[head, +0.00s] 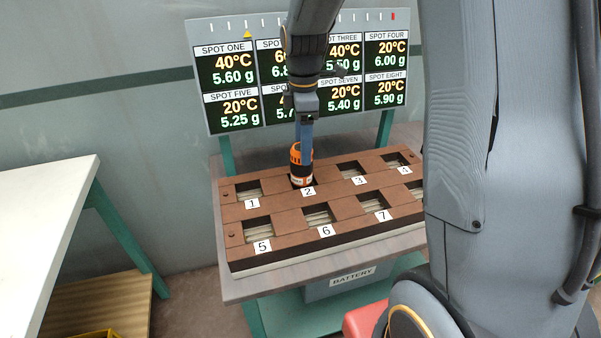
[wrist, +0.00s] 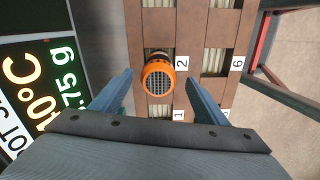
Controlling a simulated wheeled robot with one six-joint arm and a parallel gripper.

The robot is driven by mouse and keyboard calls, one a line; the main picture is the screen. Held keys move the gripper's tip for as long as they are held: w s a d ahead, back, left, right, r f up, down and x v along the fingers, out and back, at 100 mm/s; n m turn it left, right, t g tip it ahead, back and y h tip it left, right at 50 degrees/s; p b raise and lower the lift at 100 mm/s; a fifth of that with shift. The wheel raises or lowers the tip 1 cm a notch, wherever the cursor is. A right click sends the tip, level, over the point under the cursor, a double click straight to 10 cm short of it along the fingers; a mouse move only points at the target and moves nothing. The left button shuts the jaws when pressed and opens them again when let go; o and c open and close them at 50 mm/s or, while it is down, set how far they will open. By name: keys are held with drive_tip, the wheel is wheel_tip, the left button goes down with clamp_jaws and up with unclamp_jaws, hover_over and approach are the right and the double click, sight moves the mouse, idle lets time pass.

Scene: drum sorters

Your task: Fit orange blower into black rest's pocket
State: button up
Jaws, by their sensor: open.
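The orange blower (head: 301,157) stands upright in the pocket marked 2 of a brown rack (head: 290,197). In the wrist view, the orange blower (wrist: 158,77) shows its round dark grille end toward the camera, between my two blue fingers. My gripper (head: 305,140) points down at the blower from above, and its fingers are spread; it also shows in the wrist view (wrist: 160,77). A gap shows on each side of the blower in the wrist view. I cannot make out a black rest in either view.
The rack's other visible pockets hold no blower. A display panel (head: 237,87) with temperatures and weights stands behind the rack. A box marked BATTERY (head: 350,281) sits below the rack's table (head: 236,287). A white table (head: 45,215) stands at the left, with floor between.

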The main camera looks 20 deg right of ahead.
drive_tip(key=shift+w+f+p, duration=0.1)
drive_tip(key=shift+f+p, duration=1)
drive_tip(key=shift+f, duration=2.85)
clamp_jaws()
